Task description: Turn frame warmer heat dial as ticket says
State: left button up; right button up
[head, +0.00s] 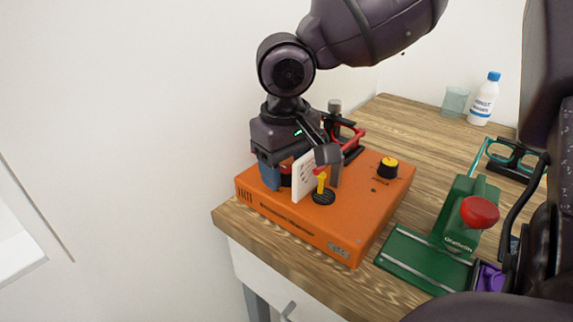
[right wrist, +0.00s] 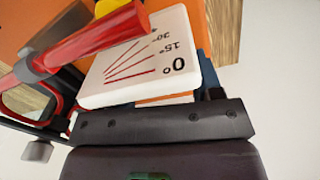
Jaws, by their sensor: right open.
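The frame warmer is an orange box (head: 300,222) on the wooden bench. A black dial with a yellow top (head: 387,168) sits on its upper face, toward the right; its setting is too small to read. A yellow lever (head: 322,186) stands in a black slot near the front. A white card (head: 302,180) stands beside it; in the right wrist view the card (right wrist: 150,62) shows red lines marked 0°, 15° and 30°. My right gripper (head: 311,163) is open over the box's left part, close to the card and left of the dial. No ticket is recognisable. My left gripper is out of view.
Red glasses (head: 350,143) are close behind my right gripper; a red bar (right wrist: 85,40) crosses the right wrist view. A green device (head: 455,217) with a red knob, teal glasses (head: 512,155), a bottle (head: 484,100) and a clear cup (head: 455,101) stand right. Bare wood (head: 410,125) lies behind the box.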

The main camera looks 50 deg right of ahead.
jog(key=shift+c, duration=0.4)
jog(key=c, duration=0.9)
jog(key=shift+o, duration=0.2)
jog(key=shift+m, duration=0.4)
jog(key=m, duration=0.4)
jog(key=shift+m, duration=0.3)
jog(key=m, duration=0.5)
jog(key=shift+m, duration=0.3)
